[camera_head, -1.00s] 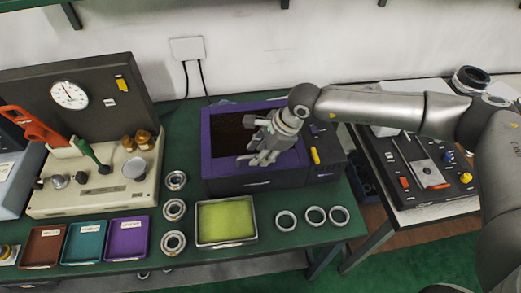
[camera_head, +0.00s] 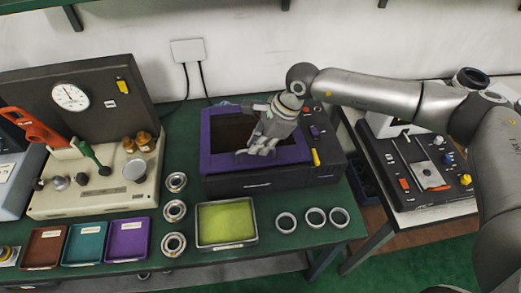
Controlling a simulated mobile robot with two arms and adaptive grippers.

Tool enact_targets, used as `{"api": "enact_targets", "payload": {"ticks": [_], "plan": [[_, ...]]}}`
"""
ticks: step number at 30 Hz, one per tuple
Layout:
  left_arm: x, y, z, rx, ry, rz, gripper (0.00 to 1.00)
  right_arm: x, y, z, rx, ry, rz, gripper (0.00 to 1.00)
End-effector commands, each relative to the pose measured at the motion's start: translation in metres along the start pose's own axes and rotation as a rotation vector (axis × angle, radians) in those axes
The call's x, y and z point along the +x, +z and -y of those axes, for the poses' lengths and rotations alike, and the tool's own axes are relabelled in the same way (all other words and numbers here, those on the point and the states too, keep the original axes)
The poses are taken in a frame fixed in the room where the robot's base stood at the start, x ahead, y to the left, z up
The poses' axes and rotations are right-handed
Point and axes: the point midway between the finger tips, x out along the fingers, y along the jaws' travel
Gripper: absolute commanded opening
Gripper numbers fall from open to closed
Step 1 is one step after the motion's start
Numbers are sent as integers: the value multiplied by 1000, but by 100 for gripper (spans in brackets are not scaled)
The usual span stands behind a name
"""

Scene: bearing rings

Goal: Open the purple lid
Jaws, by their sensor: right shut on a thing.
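The purple lid (camera_head: 207,145) is a frame around a dark window, on top of a black box (camera_head: 230,185) in the middle of the table. Its front bar sits slightly raised above the box front, and its far side is low. My right gripper (camera_head: 256,149) comes in from the right over the lid and is shut on the lid's front bar. The fingers hide part of the bar and window, so the exact contact is hard to see. My left gripper is not in view.
A beige machine (camera_head: 95,190) with a dial panel stands left. Bearing rings (camera_head: 174,212) and a yellow-green tray (camera_head: 227,222) lie in front of the box. More rings (camera_head: 315,217) lie front right. A control panel (camera_head: 425,165) is on the right table.

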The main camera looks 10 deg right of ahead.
Motion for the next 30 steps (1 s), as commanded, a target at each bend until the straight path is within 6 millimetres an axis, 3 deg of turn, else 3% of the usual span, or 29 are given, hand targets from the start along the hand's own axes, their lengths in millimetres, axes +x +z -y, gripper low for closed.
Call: {"api": "enact_targets", "payload": {"ticks": [6, 15, 30], "plan": [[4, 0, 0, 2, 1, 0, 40, -31, 14, 22, 54, 122, 1, 0], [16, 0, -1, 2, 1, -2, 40, -68, 28, 54, 54, 123, 1, 0], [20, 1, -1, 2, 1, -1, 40, -96, 39, 90, 55, 120, -2, 0]]}}
